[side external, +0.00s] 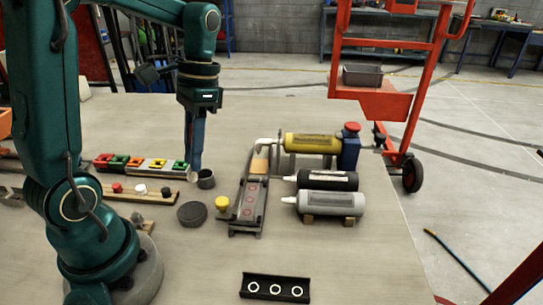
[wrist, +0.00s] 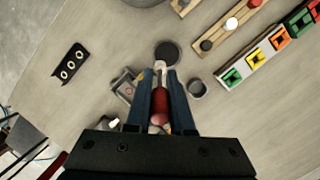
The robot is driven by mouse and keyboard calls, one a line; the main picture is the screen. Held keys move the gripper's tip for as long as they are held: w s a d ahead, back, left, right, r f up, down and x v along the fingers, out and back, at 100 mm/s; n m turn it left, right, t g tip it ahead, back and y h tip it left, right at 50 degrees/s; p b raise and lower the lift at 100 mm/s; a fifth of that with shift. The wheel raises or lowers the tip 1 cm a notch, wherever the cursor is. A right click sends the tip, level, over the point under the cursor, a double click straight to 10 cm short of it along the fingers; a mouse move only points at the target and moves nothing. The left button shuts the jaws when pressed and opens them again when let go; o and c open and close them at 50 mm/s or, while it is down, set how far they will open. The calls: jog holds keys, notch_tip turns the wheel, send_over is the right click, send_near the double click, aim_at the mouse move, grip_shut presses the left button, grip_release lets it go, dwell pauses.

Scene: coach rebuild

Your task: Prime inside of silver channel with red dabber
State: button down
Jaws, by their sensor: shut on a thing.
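My gripper (side external: 195,165) points down above the table, left of the fixture. In the wrist view its blue fingers (wrist: 160,76) are shut on the red dabber (wrist: 159,108), whose pale tip points out between them. In the side view the fingers mostly hide the dabber. A grey channel-like strip with red rings (side external: 251,203), which looks like the silver channel, lies in a dark fixture (side external: 236,228) right of my gripper. In the wrist view the left finger partly covers this fixture (wrist: 126,87). The dabber is apart from the strip.
A small dark cup (side external: 206,180) stands close beside my gripper, with a round dark disc (side external: 192,214) in front. Yellow, black and grey cartridges (side external: 330,204) lie right of the fixture. A black channel with white rings (side external: 275,288) lies at the front. Coloured clamps (side external: 125,164) stand left.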

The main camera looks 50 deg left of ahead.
jog(key=shift+n+g, duration=0.4)
jog(key=shift+s+a+f, duration=0.15)
jog(key=shift+a+f, duration=0.05)
jog(key=shift+f, duration=0.9)
jog(key=shift+s+a+f, duration=0.2)
jog(key=shift+f, duration=0.95)
jog(key=shift+s+a+f, duration=0.15)
jog(key=shift+a+f, duration=0.05)
jog(key=shift+f, duration=0.9)
jog(key=shift+f, duration=0.6)
jog(key=shift+r, duration=0.1)
notch_tip(320, 180, up, 7)
